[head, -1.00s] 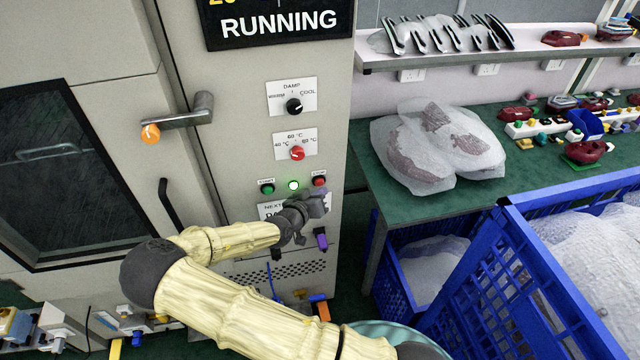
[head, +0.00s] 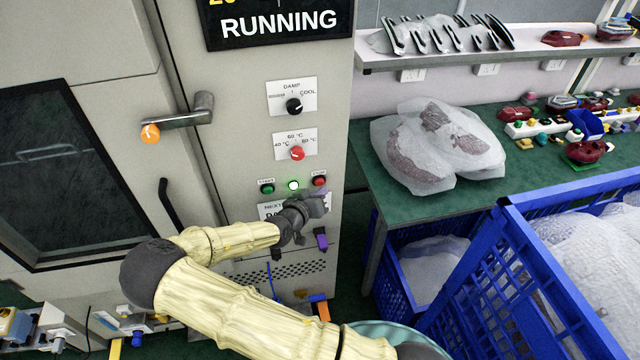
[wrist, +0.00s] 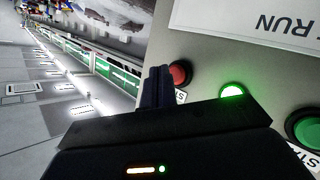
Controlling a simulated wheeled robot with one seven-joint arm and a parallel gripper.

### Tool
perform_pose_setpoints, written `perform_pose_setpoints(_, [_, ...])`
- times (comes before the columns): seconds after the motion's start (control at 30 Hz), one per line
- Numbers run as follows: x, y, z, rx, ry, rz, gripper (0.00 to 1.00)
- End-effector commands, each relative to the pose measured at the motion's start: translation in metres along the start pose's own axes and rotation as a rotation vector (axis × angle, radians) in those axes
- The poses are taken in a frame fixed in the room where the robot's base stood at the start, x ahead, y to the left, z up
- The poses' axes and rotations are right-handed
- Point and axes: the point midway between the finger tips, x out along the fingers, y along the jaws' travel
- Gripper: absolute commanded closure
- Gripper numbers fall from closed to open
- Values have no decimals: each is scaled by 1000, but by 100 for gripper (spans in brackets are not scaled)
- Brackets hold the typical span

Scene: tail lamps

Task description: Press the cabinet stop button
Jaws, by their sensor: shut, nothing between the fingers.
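The red stop button (head: 319,181) is on the cabinet front (head: 245,150), at the right end of a row with a lit lamp (head: 293,185) and the green start button (head: 267,189). My gripper (head: 322,197) is shut and empty, just below the red button in the head view. In the wrist view the shut fingers (wrist: 157,85) are beside the red button (wrist: 180,73), and partly cover its label. I cannot tell whether they touch it. The lamp (wrist: 232,91) glows green there, and the green button (wrist: 304,128) is at the right edge.
Above are the temperature knob (head: 297,153), the damp knob (head: 294,106) and a display (head: 280,20) reading RUNNING. A door handle (head: 185,117) sticks out at the left. A green table (head: 440,203) with bagged parts and a blue crate (head: 540,280) stand at the right.

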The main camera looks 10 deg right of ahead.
Motion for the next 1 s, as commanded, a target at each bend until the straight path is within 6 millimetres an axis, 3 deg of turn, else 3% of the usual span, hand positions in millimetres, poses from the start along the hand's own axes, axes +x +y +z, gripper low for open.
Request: perform_pose_setpoints(1.0, [7,-5,-5,1,0,1,100])
